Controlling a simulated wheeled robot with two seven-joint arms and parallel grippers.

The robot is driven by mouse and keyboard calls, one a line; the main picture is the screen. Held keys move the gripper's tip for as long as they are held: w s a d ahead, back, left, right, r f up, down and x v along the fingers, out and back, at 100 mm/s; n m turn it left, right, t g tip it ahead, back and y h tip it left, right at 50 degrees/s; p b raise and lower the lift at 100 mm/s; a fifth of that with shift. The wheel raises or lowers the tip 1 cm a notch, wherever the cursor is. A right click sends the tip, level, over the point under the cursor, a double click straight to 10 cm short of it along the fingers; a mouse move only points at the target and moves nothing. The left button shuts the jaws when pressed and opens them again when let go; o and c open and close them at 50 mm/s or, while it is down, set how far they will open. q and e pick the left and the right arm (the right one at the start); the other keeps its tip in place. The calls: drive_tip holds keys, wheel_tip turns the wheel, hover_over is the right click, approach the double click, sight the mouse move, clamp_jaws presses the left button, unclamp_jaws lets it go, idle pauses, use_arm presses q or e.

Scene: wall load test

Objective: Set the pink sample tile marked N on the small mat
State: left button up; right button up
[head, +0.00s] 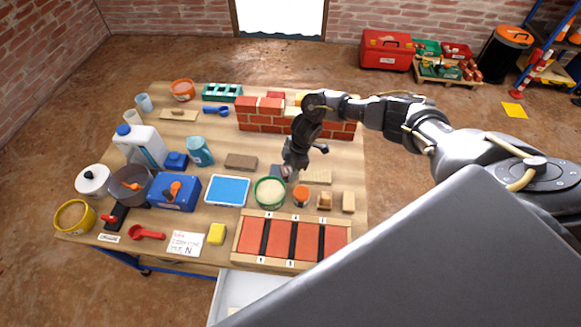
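A wooden rack (235,250) at the front of the table holds several reddish tiles (280,239) between dark strips. Small letter labels sit on its edges, too small to read surely. No tile there shows clearly as pink or marked N. A white card (187,243) with a large N lies left of the rack. A blue white-edged rectangle (228,190) lies mid-table; I cannot tell whether it is the small mat. My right gripper (289,171) points down over the table behind the green-rimmed bowl; its fingers are too small to judge. My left gripper is out of view.
A green-rimmed bowl (269,191) and an orange-topped jar (301,195) stand close in front of my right gripper. A brick wall piece (262,118) stands behind it. A brown block (240,162) lies to its left. Jugs, pots and tools crowd the left side.

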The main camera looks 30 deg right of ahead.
drive_tip(key=shift+o, duration=1)
drive_tip(key=shift+r, duration=0.25)
drive_tip(key=p+v, duration=0.1)
drive_tip(key=v, duration=1.1)
